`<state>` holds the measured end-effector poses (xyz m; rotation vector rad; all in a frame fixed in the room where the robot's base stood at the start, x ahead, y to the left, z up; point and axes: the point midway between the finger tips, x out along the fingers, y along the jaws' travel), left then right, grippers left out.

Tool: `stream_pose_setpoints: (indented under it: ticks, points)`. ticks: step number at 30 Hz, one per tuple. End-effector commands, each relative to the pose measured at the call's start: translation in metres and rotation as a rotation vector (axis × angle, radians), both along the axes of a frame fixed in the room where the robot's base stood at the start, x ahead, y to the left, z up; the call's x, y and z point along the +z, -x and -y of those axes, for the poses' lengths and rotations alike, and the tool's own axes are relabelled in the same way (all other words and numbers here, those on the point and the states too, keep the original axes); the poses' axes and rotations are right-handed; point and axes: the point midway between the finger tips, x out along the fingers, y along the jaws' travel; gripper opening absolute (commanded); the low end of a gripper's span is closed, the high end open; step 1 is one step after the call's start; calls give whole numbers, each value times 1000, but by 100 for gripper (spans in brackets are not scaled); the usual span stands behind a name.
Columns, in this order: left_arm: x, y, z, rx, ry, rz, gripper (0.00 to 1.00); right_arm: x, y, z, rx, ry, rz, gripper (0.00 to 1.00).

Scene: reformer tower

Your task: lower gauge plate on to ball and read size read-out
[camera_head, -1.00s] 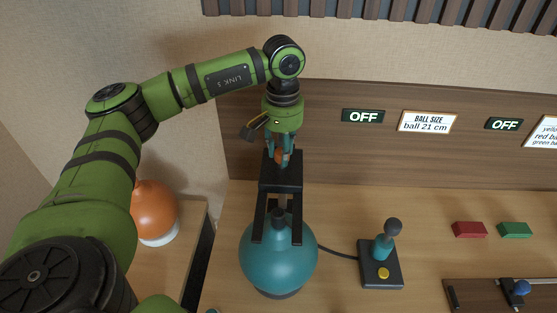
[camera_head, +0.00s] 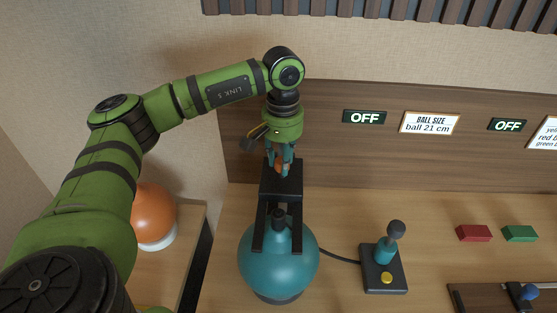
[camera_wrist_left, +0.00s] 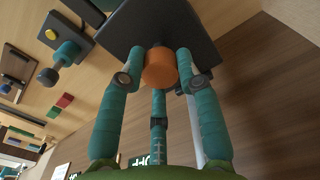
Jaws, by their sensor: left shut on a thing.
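My left gripper (camera_head: 280,160) is shut on the orange knob (camera_wrist_left: 160,68) of the black gauge plate, with its teal fingers around the knob. The gauge plate (camera_head: 281,183) has two prongs reaching towards me over the top of the teal ball (camera_head: 278,270). The ball's dark neck (camera_head: 279,217) shows between the prongs. I cannot tell whether the prongs touch the ball. The plate (camera_wrist_left: 185,30) also shows in the left wrist view. Two dark displays on the back panel, the left one (camera_head: 364,117) and the right one (camera_head: 507,125), read OFF. My right gripper is out of view.
A teal lever on a black base (camera_head: 384,275) with a yellow button stands right of the ball, joined by a cable. A sign (camera_head: 430,123) reads "BALL SIZE ball 21 cm". A red block (camera_head: 474,233) and a green block (camera_head: 519,233) lie right. An orange ball (camera_head: 154,215) stands left.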

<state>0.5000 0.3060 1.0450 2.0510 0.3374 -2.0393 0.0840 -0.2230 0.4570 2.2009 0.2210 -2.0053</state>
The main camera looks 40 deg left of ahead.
Motion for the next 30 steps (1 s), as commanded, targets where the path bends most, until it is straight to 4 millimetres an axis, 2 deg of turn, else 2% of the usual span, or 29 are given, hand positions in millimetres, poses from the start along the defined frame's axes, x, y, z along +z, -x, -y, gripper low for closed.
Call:
stream_pose_setpoints:
  ticks: [21, 29, 30]
  points:
    - [-37, 3, 2, -3, 4, -19, 0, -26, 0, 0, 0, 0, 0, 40]
    - [-37, 4, 3, -5, 4, -19, 0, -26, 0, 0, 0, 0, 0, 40]
    - [-37, 4, 3, -5, 4, -19, 38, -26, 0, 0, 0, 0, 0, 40]
